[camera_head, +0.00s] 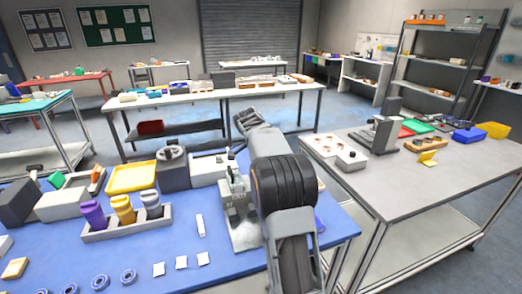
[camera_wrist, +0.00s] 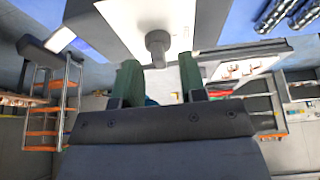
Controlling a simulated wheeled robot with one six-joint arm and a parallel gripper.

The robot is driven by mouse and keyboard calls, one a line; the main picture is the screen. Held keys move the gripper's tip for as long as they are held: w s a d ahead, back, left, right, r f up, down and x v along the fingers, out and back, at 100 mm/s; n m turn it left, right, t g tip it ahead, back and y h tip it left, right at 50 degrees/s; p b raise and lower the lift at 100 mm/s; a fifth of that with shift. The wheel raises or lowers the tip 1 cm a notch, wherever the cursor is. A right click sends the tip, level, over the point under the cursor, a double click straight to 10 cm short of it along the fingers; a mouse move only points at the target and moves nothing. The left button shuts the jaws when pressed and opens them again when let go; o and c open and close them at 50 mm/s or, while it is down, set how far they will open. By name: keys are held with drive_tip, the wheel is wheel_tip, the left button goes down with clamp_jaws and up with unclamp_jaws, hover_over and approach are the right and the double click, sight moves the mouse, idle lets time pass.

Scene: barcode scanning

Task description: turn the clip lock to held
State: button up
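In the wrist view a grey round knob (camera_wrist: 158,42) sticks out of a white block (camera_wrist: 120,14). It may be the clip lock; no label shows it. My gripper (camera_wrist: 158,60) has its two dark green fingers apart, one on each side of the knob's end, with gaps visible on both sides. I cannot tell how far the knob reaches between them. In the head view my arm stands over the blue table's right end and hides my fingers. A grey metal fixture (camera_head: 241,222) and a white block (camera_head: 208,168) stand beside the arm.
On the blue table (camera_head: 225,270) are a rack (camera_head: 127,228) of coloured cylinders, a yellow tray (camera_head: 132,177), a grey unit (camera_head: 172,160), and small white cards and rings in front. A grey table (camera_head: 395,185) with a microscope-like stand (camera_head: 379,135) is at the right.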

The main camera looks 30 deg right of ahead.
drive_tip(key=p+v, duration=0.1)
drive_tip(key=v, duration=1.1)
drive_tip(key=shift+a+r, duration=0.2)
drive_tip(key=shift+r, duration=0.05)
drive_tip(key=a+f+n+t+y, duration=0.1)
drive_tip(key=a+f+n, duration=0.3)
drive_tip(key=f+n, duration=0.55)
drive_tip(key=s+a+f+n+t+y, duration=0.1)
drive_tip(key=s+a+f+n+t, duration=0.1)
drive_tip(key=s+a+n, duration=0.3)
drive_tip(key=s+a+f+n+t+y, duration=0.2)
drive_tip(key=s+a+n, duration=0.4)
drive_tip(key=s, duration=1.2)
drive_tip(key=a, duration=0.4)
drive_tip(key=shift+s+a+f, duration=0.2)
drive_tip(key=shift+a+f, duration=0.05)
drive_tip(key=shift+a, duration=0.1)
drive_tip(key=shift+n, duration=0.25)
